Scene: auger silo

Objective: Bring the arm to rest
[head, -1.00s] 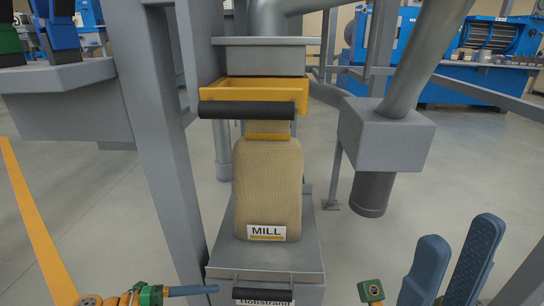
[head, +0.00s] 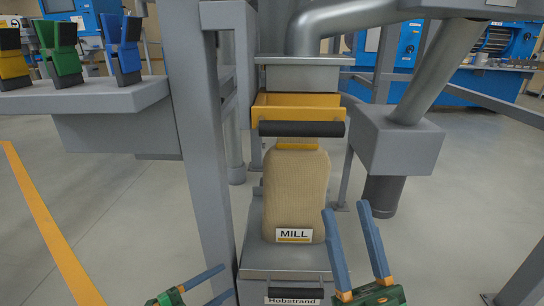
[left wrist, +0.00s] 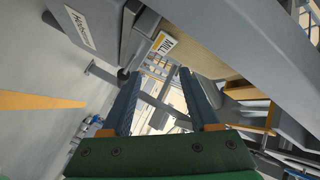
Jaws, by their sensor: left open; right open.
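My left gripper (head: 227,280) is low in the head view, left of the Hobstrand base, with its two blue fingers apart and nothing between them. In the left wrist view its fingers (left wrist: 160,73) are also spread and empty. My right gripper (head: 346,208) points up in front of the sack's lower right side, its fingers apart and empty. The tan sack (head: 296,185) with a MILL label stands upright on the grey base (head: 250,255), below the yellow clamp (head: 300,105). Whether the right gripper touches the sack cannot be told.
A grey post (head: 190,130) stands left of the sack. A grey spout box (head: 400,145) hangs at right. A grey shelf (head: 110,97) holds yellow, green and blue clips at upper left. A black-handled bar (head: 293,293) is on the base front. Open floor lies both sides.

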